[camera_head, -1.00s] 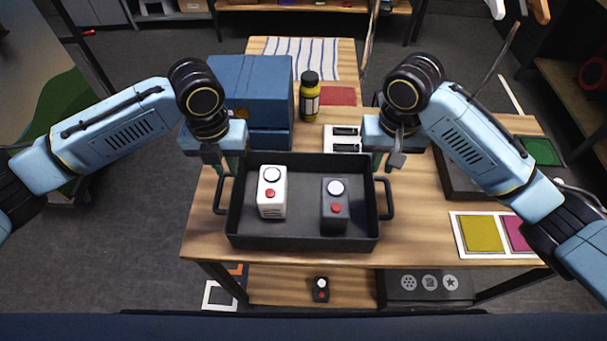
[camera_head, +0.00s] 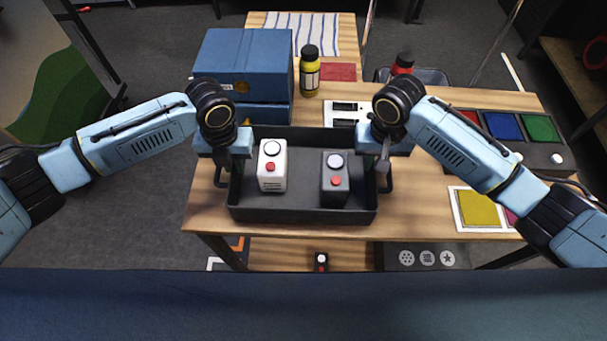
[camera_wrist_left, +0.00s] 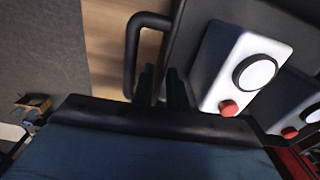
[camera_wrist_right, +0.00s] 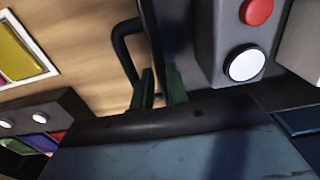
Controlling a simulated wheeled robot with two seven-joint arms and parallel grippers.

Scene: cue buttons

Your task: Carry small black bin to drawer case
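The small black bin (camera_head: 303,215) sits on the wooden table, handles at left and right. Inside stand a white button box (camera_head: 272,183) and a dark grey button box (camera_head: 335,190), each with a white and a red button. The blue drawer case (camera_head: 240,70) stands behind it to the left. My left gripper (camera_head: 236,165) is at the bin's left wall; in the left wrist view its fingers (camera_wrist_left: 161,88) are close together beside the handle. My right gripper (camera_head: 378,165) is likewise at the right wall, its fingers (camera_wrist_right: 161,88) beside the handle. Whether either grips the wall is unclear.
A yellow bottle (camera_head: 309,72) stands right of the drawer case, near a red mat (camera_head: 337,72) and a striped cloth (camera_head: 300,32). On the right are a dark panel with coloured squares (camera_head: 520,150) and a card with a yellow square (camera_head: 475,207).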

